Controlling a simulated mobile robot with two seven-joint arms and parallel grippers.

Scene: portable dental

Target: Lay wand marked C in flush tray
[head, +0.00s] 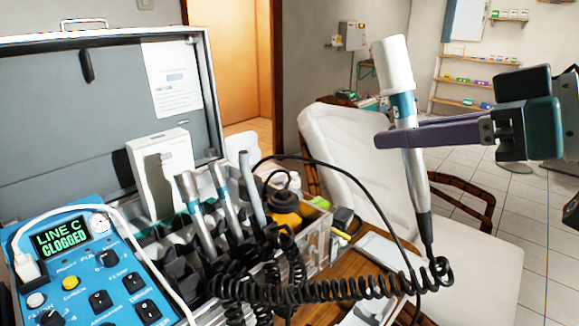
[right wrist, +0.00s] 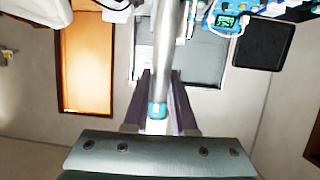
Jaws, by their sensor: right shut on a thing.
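My right gripper (head: 403,135) is shut on a wand (head: 413,175) with a teal band marked C and a white cap-like top. The wand hangs nearly upright, high over the right side of the case. A black coiled cord runs from its lower end back to the case. In the right wrist view, the wand (right wrist: 166,45) stands between the fingers of the gripper (right wrist: 160,105). A pale grey, shallow tray (head: 378,247) lies on the wooden surface below; I cannot tell for sure that it is the flush tray. My left gripper is not in view.
The open case holds several other wands (head: 195,212) in black holders, with coiled cords (head: 330,291) crossing its front. A blue control unit (head: 85,265) reads "LINE C CLOGGED". A white chair (head: 345,150) stands behind the tray.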

